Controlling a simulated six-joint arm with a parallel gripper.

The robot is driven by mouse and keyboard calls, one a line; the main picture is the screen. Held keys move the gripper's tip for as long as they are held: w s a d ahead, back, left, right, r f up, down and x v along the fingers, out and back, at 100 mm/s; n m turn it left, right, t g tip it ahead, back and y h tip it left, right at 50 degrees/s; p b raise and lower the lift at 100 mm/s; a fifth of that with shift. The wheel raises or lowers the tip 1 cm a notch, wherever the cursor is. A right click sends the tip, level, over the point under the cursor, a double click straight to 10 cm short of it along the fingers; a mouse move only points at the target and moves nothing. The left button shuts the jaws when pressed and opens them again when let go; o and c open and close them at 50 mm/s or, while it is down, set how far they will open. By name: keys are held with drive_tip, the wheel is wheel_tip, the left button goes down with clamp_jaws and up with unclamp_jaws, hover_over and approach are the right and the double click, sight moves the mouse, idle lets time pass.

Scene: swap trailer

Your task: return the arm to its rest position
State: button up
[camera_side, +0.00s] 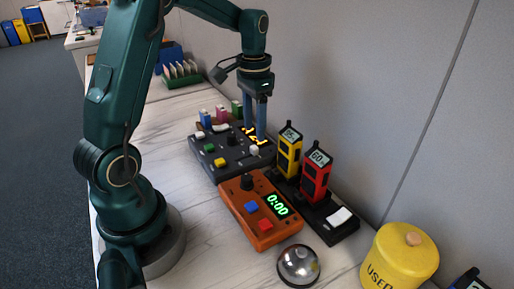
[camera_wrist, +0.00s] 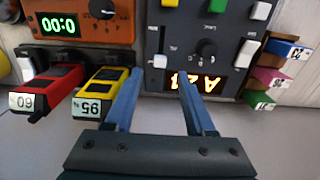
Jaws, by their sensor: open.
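My gripper (camera_side: 261,122) hangs down over the back of the dark control panel (camera_side: 229,160). In the wrist view, my gripper (camera_wrist: 160,82) has its two blue fingers apart with nothing between them. The dark panel (camera_wrist: 213,28) lies beyond the fingertips, with a lit orange display (camera_wrist: 195,83) close to the right finger. I cannot tell whether a fingertip touches the panel. My dark green arm arches over the bench from its base on the left side.
A yellow handset (camera_side: 289,151) and a red handset (camera_side: 316,172) stand in a black dock close to my gripper. An orange timer box (camera_side: 258,212), a silver bell (camera_side: 298,265) and a yellow canister (camera_side: 399,255) sit nearer the front. A grey wall (camera_side: 350,80) rises behind.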

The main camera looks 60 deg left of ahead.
drive_tip(key=shift+r, duration=0.1)
drive_tip(key=s+d+r+m+t, duration=0.2)
drive_tip(key=s+d+r+t, duration=0.15)
drive_tip(key=d+r, duration=0.5)
drive_tip(key=s+d+f+n+t, duration=0.2)
drive_tip(key=s+d, duration=0.3)
drive_tip(key=s, duration=0.4)
drive_tip(key=shift+s, duration=0.3)
idle(1.3)
